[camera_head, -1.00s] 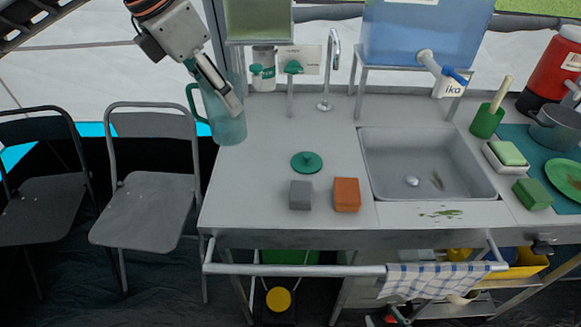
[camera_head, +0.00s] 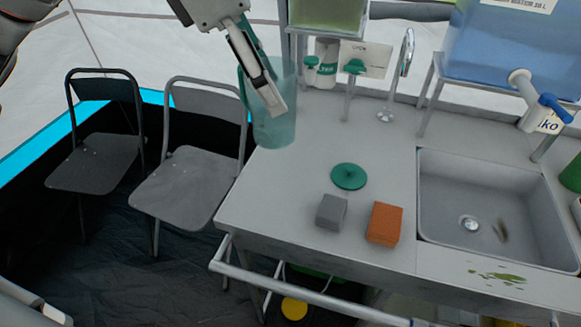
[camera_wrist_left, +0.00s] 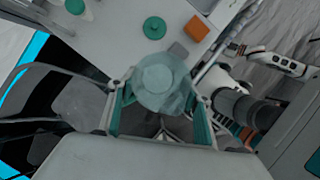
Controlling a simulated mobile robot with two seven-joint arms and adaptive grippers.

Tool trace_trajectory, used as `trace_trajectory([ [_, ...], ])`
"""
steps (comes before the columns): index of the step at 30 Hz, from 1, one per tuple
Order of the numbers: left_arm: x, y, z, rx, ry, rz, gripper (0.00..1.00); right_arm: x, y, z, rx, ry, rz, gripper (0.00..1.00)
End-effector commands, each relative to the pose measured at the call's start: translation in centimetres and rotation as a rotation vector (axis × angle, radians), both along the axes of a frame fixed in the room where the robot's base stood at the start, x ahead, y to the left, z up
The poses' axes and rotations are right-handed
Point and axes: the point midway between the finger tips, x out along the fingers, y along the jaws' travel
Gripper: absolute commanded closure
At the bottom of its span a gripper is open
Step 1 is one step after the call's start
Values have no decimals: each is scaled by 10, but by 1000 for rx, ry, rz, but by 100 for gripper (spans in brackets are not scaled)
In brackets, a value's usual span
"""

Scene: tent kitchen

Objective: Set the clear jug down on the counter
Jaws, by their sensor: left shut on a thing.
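The clear jug (camera_head: 284,128), tinted blue-green, is upright at the counter's back left edge in the head view. My left gripper (camera_head: 272,102) is shut on it, and its pale finger crosses the jug's side. The left wrist view shows the jug (camera_wrist_left: 160,85) between the gripper's green-edged fingers (camera_wrist_left: 160,122), close to the counter edge. I cannot tell whether its base touches the counter (camera_head: 280,190). A pale arm of mine shows at the right of the wrist view, but its gripper is too small to read.
A round green lid (camera_head: 348,176), a grey block (camera_head: 331,211) and an orange block (camera_head: 384,223) lie on the counter. The sink (camera_head: 490,205) is to the right. A tap (camera_head: 404,60) and bottles stand behind. Folding chairs (camera_head: 185,180) stand left. Counter between jug and lid is clear.

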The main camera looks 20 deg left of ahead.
Motion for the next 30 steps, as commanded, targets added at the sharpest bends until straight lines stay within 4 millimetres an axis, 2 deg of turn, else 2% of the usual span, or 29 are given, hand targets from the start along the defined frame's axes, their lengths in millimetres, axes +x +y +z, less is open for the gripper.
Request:
trace_trajectory([
  [1,1,0,-19,1,9,-2,80,-4,0,-8,-1,11,0,60],
  [5,0,0,-49,1,10,-1,80,-5,1,-13,0,16,0,60],
  [12,0,0,-100,0,7,0,80,6,5,-4,10,-12,2,60],
  [16,1,0,-115,-1,4,1,80,12,6,1,13,-28,6,60],
  [23,1,0,-127,-1,1,1,80,10,6,-1,6,-25,18,60],
  [30,1,0,-161,0,5,0,80,6,7,-7,9,-14,20,60],
])
